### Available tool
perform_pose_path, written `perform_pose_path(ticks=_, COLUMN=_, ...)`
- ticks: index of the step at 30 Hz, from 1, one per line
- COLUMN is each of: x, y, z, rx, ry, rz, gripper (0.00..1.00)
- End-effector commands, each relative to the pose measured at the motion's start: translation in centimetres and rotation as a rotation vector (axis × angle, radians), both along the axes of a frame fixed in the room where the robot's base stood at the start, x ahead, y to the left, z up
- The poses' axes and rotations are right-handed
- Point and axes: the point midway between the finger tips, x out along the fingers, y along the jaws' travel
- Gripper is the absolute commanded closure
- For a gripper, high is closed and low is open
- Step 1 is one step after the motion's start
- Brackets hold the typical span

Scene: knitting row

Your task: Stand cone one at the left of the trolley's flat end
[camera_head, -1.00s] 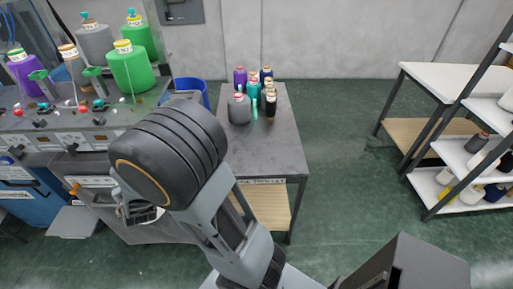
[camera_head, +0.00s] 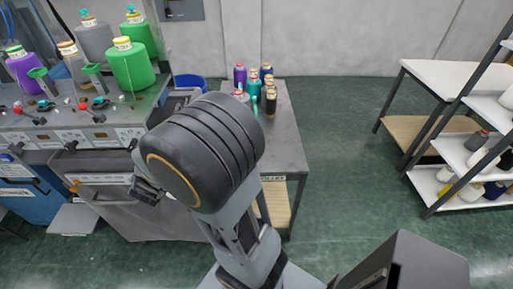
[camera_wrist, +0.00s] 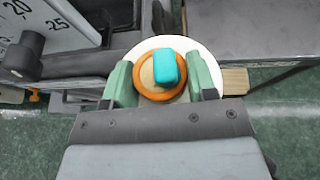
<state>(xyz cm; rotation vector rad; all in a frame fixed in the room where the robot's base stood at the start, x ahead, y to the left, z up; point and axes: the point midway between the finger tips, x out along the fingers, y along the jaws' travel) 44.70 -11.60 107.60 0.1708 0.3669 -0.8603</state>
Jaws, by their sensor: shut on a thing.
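My gripper (camera_wrist: 162,82) has its green fingers shut on a white cone (camera_wrist: 148,44) with an orange ring and a teal top, seen from above in the wrist view. No number shows on it, so I cannot tell whether it is cone one. In the head view my gripper (camera_head: 146,190) is partly behind my arm, and the held cone is hidden. The grey-topped stand (camera_head: 283,138), probably the trolley, is right of it. Several purple, teal, dark and tan cones stand at its back; my arm covers its front left part.
A knitting machine (camera_head: 85,137) with large purple, grey and green cones is at left. Its white scale (camera_wrist: 45,35) is close in the wrist view. A blue bin (camera_head: 190,81) stands behind. A white shelf rack (camera_head: 465,160) is at right. Green floor lies between.

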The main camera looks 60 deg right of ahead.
Motion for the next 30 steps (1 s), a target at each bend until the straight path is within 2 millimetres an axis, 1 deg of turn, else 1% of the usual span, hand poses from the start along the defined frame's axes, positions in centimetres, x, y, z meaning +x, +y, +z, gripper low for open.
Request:
perform_pose_path(ticks=8, x=-3.0, y=-5.8, z=1.8, rx=-0.001, ry=-0.003, rz=-0.283, gripper=1.0)
perform_pose_path(ticks=15, x=-6.3, y=-12.3, z=3.7, rx=0.0, ry=-0.003, rz=-0.605, gripper=1.0)
perform_pose_path(ticks=18, x=-7.5, y=-14.7, z=4.4, rx=0.0, ry=-0.003, rz=-0.719, gripper=1.0)
perform_pose_path(ticks=24, x=-9.5, y=-18.6, z=5.5, rx=-0.002, ry=-0.003, rz=-0.913, gripper=1.0)
perform_pose_path(ticks=30, x=-11.3, y=-22.0, z=6.5, rx=-0.001, ry=-0.003, rz=-1.082, gripper=1.0)
